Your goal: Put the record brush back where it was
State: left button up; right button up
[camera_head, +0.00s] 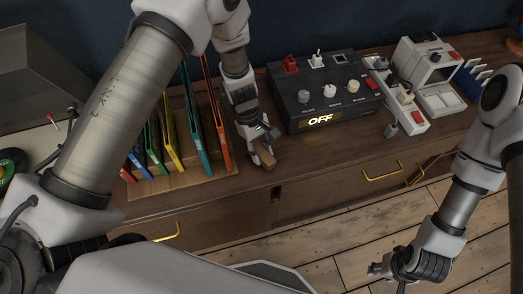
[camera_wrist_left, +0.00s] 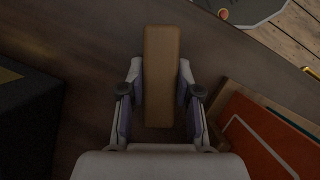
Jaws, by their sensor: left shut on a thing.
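My left gripper (camera_head: 263,147) is low over the wooden cabinet top, between the upright records and the black control box. It is shut on the record brush (camera_head: 266,158), a brown block. In the left wrist view the brush (camera_wrist_left: 160,75) sits lengthwise between the two fingers of the gripper (camera_wrist_left: 160,92). I cannot tell whether the brush touches the cabinet top. My right gripper (camera_head: 392,270) hangs over the floor in front of the cabinet, at the lower right. Its fingers are too small to read.
A wooden rack (camera_head: 190,182) of several coloured records stands left of my left gripper; the orange record (camera_head: 216,120) is nearest. The black box (camera_head: 325,98) with knobs and an OFF display is to the right. Bare cabinet top lies between them.

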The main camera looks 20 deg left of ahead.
pick_arm(q)
jog(key=shift+f, duration=0.2)
jog(key=o, duration=1)
jog(key=shift+r, duration=0.1)
jog(key=v, duration=1.2)
jog(key=shift+s+r, duration=0.1)
jog(key=shift+r, duration=0.1)
